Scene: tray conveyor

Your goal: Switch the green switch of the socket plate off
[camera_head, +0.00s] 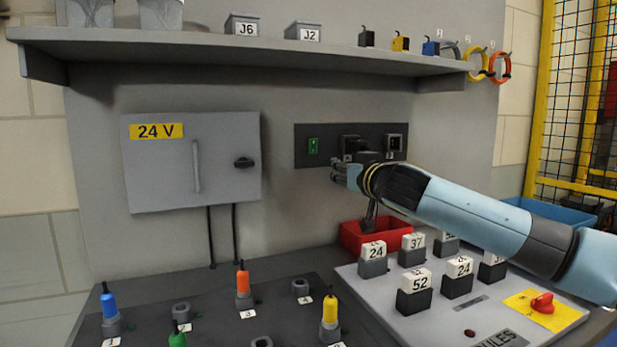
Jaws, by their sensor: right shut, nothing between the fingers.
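The dark socket plate (301,158) is fixed to the grey back panel, right of the 24 V cabinet. The small green switch (313,145) is at its left end and shows unobstructed. Its on or off position is too small to tell. Black sockets sit to its right, the middle one partly behind my right gripper. My right gripper (340,173) is shut and empty, just below and right of the green switch, in front of the plate's lower edge. I cannot tell whether it touches the plate. My left gripper is not in view.
The grey cabinet (160,175) labelled 24 V is at left. A shelf (250,45) with boxes and hooks runs above. A red bin (352,240) is below my right gripper. Modules (415,295) and a red knob (542,303) stand front right; coloured plugs (243,280) stand front left.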

